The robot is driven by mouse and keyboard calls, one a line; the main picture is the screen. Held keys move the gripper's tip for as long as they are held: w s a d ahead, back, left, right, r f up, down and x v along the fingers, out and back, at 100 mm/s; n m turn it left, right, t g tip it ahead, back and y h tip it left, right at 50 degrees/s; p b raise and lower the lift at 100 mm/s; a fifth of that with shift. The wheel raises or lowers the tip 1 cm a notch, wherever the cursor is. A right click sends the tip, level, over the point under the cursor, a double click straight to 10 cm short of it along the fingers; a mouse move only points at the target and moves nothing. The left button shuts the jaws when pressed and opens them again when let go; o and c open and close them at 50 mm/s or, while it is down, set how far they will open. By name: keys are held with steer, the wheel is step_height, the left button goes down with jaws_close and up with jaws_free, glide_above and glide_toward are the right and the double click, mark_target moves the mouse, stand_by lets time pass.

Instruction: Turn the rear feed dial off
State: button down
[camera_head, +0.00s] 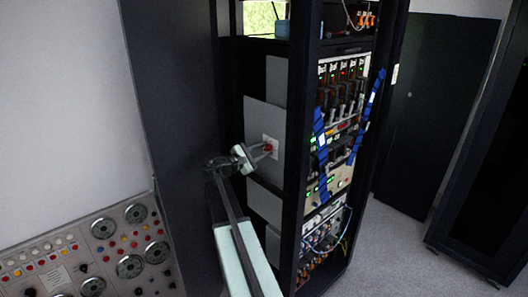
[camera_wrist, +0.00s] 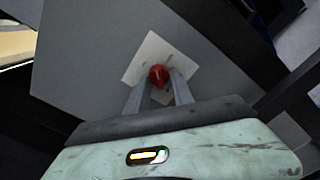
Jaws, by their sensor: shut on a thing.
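The dial is a small red knob on a pale square plate, fixed to a grey panel on the side of the dark rack. In the head view the red dial (camera_head: 268,148) sits at the tips of my gripper (camera_head: 262,151). In the wrist view the dial (camera_wrist: 158,75) lies between the two fingertips of my gripper (camera_wrist: 158,84), in front of the pale plate (camera_wrist: 150,50). My gripper is shut on the dial. The dial's markings and pointer cannot be made out.
The rack's front holds electronics (camera_head: 340,110) with blue straps and cables. A dark panel (camera_head: 175,120) stands close to the left of my arm. A console (camera_head: 100,250) with round gauges is at the lower left. Grey floor (camera_head: 390,250) is clear at the right.

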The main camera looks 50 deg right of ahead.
steer(key=m, duration=0.4)
steer(key=shift+w+r+m, duration=0.1)
steer(key=shift+m, duration=0.2)
steer(key=m, duration=0.4)
steer(key=shift+m, duration=0.3)
steer(key=c, duration=1.1)
jaws_free()
steer(key=shift+r, duration=0.1)
steer(key=shift+a, duration=0.1)
steer(key=a, duration=0.7)
steer(key=shift+w+a, duration=0.25)
steer(key=shift+a, duration=0.05)
